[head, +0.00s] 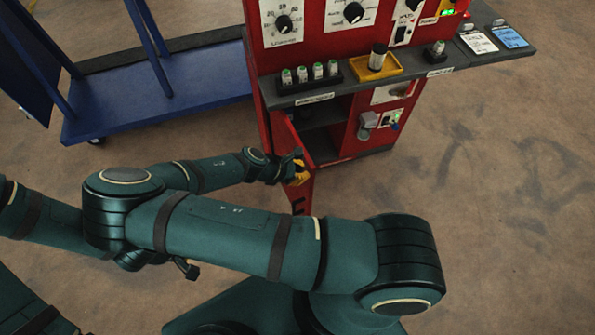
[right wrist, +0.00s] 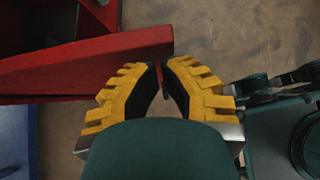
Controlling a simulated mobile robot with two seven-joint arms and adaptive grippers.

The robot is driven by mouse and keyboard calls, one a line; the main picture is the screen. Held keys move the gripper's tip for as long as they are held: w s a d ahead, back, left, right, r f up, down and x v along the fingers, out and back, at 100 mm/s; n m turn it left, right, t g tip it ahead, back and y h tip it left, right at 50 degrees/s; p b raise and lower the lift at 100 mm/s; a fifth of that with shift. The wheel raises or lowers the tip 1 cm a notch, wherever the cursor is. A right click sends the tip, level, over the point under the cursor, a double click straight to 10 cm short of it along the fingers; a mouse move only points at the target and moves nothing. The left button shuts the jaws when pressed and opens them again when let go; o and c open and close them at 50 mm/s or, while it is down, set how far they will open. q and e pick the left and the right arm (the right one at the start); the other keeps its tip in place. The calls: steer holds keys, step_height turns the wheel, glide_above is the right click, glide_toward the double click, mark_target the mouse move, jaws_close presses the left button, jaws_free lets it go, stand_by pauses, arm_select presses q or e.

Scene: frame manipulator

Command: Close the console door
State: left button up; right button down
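The red console (head: 340,42) stands at the upper middle of the head view. Its red door (head: 301,182) hangs open below the counter's left side, swung out toward me, and the dark compartment (head: 318,142) behind it shows. My right gripper (head: 302,172), with yellow fingers, is at the door's free edge. In the right wrist view the door (right wrist: 85,65) fills the upper left. The fingertips (right wrist: 165,68) are close together there, with a thin red part of the door between them. My left gripper is not in view.
The counter holds a rack of several small cylinders (head: 310,75), a yellow tray (head: 375,68) with a cylinder, and cards (head: 508,36). A blue cart (head: 150,98) stands to the left. The floor (head: 480,180) to the right is clear.

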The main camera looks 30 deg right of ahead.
steer(key=shift+d, duration=0.1)
steer(key=shift+s+d, duration=0.1)
steer(key=shift+d, duration=0.4)
steer(key=w+d+n+t+p, duration=0.2)
steer(key=d+n+p, duration=0.1)
steer(key=d, duration=1.5)
steer(key=w+d+n+t+y, duration=0.2)
steer(key=w+d+n+t, duration=0.2)
steer(key=w+d, duration=0.6)
steer(key=shift+w+d+n+t+b, duration=0.15)
steer(key=shift+d+n+t+b, duration=0.2)
steer(key=shift+d+n, duration=1.2)
steer(key=shift+d+m, duration=0.4)
steer(key=shift+m, duration=0.05)
